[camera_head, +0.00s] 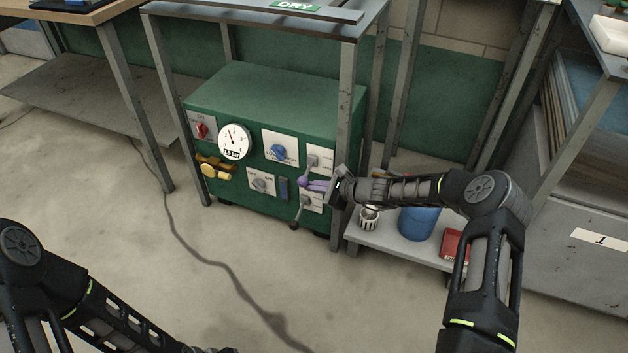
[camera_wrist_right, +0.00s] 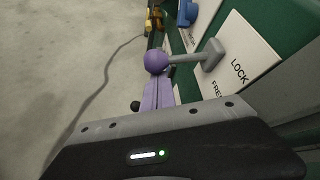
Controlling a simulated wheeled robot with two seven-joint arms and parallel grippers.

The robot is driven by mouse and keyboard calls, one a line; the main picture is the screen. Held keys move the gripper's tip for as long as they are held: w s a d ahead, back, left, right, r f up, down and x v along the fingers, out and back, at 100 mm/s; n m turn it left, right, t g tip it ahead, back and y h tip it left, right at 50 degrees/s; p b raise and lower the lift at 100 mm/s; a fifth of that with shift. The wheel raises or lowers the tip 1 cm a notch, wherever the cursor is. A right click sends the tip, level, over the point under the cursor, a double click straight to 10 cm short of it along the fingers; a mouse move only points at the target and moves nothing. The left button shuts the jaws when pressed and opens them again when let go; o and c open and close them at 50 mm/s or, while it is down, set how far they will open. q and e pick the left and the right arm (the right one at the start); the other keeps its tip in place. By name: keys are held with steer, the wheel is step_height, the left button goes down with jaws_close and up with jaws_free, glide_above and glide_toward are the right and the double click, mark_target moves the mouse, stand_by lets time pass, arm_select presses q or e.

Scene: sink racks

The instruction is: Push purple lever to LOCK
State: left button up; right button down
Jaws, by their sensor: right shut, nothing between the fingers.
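The purple lever has a purple ball knob (camera_head: 303,181) and a grey stem on a white plate (camera_head: 325,157) on the green cabinet's front. In the right wrist view, the knob (camera_wrist_right: 155,62) sits left of the grey pivot (camera_wrist_right: 211,54), and the plate (camera_wrist_right: 240,50) reads LOCK and FREE. My right gripper (camera_head: 311,185) is shut and empty, its purple fingers right beside the knob. In the wrist view the fingertips (camera_wrist_right: 157,80) come up to the knob; I cannot tell whether they touch it.
The green cabinet (camera_head: 270,95) also bears a round gauge (camera_head: 234,140), a red knob (camera_head: 202,130), a blue knob (camera_head: 278,152), a yellow valve (camera_head: 211,169) and a black-knobbed lever (camera_head: 295,222) below. A rack post (camera_head: 346,105) stands close by. A blue container (camera_head: 418,224) is at right.

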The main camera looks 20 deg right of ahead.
mark_target(305, 179)
steer(key=r+p, duration=0.1)
steer(key=r+m+g+y+p, duration=0.1)
steer(key=r+m+p, duration=0.1)
steer(key=r, duration=0.1)
steer(key=shift+s+a+r+g+p, duration=0.1)
steer(key=shift+s+a+g+p, duration=0.2)
steer(key=shift+a+g, duration=0.1)
arm_select(q)
steer(key=shift+s+d+r, duration=0.15)
steer(key=shift+s+r, duration=0.05)
steer(key=shift+r, duration=0.65)
steer(key=shift+s+d+r, duration=0.2)
steer(key=shift+r, duration=0.7)
steer(key=shift+s+d+r, duration=0.15)
steer(key=shift+s+r, duration=0.05)
steer(key=shift+r, duration=0.65)
arm_select(e)
steer(key=shift+w+r, duration=0.1)
steer(key=shift+r, duration=0.35)
steer(key=shift+d+r, duration=0.15)
